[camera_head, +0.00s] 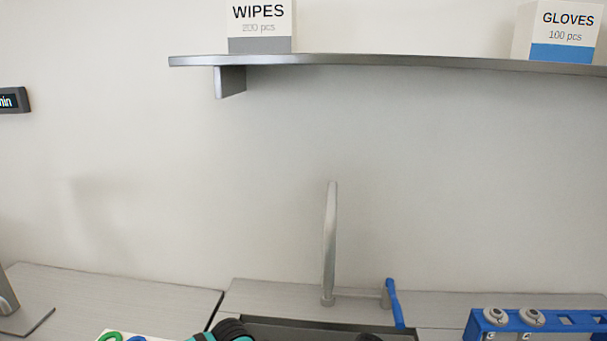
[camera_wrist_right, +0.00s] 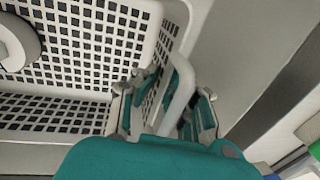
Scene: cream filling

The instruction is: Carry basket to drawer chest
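A white basket (camera_wrist_right: 85,60) with rows of square holes fills the upper left of the right wrist view. Its raised white rim or handle part (camera_wrist_right: 181,88) stands between the two fingers of my right gripper (camera_wrist_right: 168,98). One finger is on the basket's inner side, the other on its outer side. Whether both pads press on it cannot be made out. In the head view, a black and teal part of mine (camera_head: 228,331) shows at the bottom edge. No left gripper fingers can be made out. I see no drawer chest.
A pale counter (camera_head: 110,297) runs along the wall, with a sink (camera_head: 300,328), an upright tap (camera_head: 330,245) and a blue-handled lever (camera_head: 393,300). A blue rack (camera_head: 540,322) stands at the right. A shelf (camera_head: 400,62) above holds a wipes box (camera_head: 259,25) and a gloves box (camera_head: 560,35).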

